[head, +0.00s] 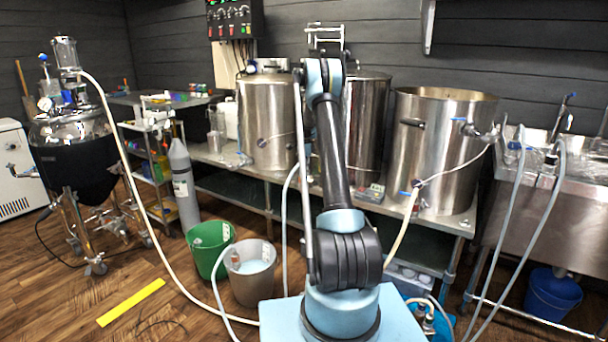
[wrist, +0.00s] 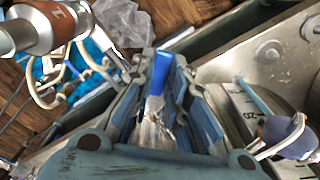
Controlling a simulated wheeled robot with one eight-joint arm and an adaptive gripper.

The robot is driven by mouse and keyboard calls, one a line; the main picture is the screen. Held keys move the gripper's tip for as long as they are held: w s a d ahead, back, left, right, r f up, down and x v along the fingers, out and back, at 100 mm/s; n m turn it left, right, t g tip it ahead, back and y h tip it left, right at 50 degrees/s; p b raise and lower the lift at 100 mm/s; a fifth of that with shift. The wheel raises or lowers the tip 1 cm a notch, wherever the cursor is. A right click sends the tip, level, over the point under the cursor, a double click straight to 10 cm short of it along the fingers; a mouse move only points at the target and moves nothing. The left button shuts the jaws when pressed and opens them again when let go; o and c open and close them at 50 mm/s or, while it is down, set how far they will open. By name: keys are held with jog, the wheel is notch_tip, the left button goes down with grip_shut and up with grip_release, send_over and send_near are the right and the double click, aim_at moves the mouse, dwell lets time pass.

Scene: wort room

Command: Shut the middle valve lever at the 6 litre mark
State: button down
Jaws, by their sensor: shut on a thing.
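Three steel kettles stand on the bench in the head view: left (head: 262,115), middle (head: 368,115) and right (head: 435,150). My arm stands in front of the middle kettle and hides its valve and my gripper there. In the wrist view my gripper (wrist: 168,85) is shut on a blue valve lever (wrist: 155,82), which lies between the two fingers. The metal below the lever is partly covered by the fingers. A steel surface with a numbered scale (wrist: 246,112) is to the right of the fingers; I cannot read the liquid level.
A green bucket (head: 210,247) and a grey bucket (head: 251,270) stand on the floor at left. A pale hose (head: 402,230) hangs from the right kettle. In the wrist view, a blue-grey fitting with a wire loop (wrist: 288,133) sits close on the right.

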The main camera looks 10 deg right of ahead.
jog(key=shift+w, duration=0.2)
jog(key=c, duration=1.6)
grip_release()
jog(key=shift+o, duration=0.2)
notch_tip(320, 180, up, 12)
